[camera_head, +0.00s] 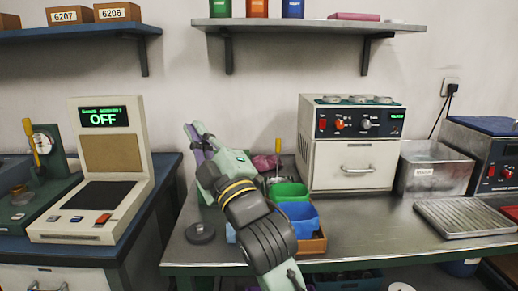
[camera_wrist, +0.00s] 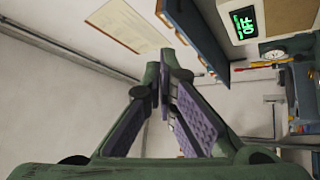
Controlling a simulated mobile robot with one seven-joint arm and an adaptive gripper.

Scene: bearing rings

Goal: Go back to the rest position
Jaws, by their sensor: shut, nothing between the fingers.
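My gripper (camera_head: 193,136) is raised at the end of my arm, above the left end of the metal bench. In the wrist view the gripper (camera_wrist: 165,85) has its green fingers with purple pads brought together at the tips. Nothing shows between them. It touches no object that I can see. No bearing ring can be made out for sure in either view.
A grey bench (camera_head: 370,234) carries a green bin (camera_head: 289,190), a blue bin (camera_head: 300,216), an oven-like unit (camera_head: 352,165) and a slotted tray (camera_head: 462,217). A display device reading OFF (camera_head: 103,117) stands left. A shelf (camera_head: 300,25) hangs above.

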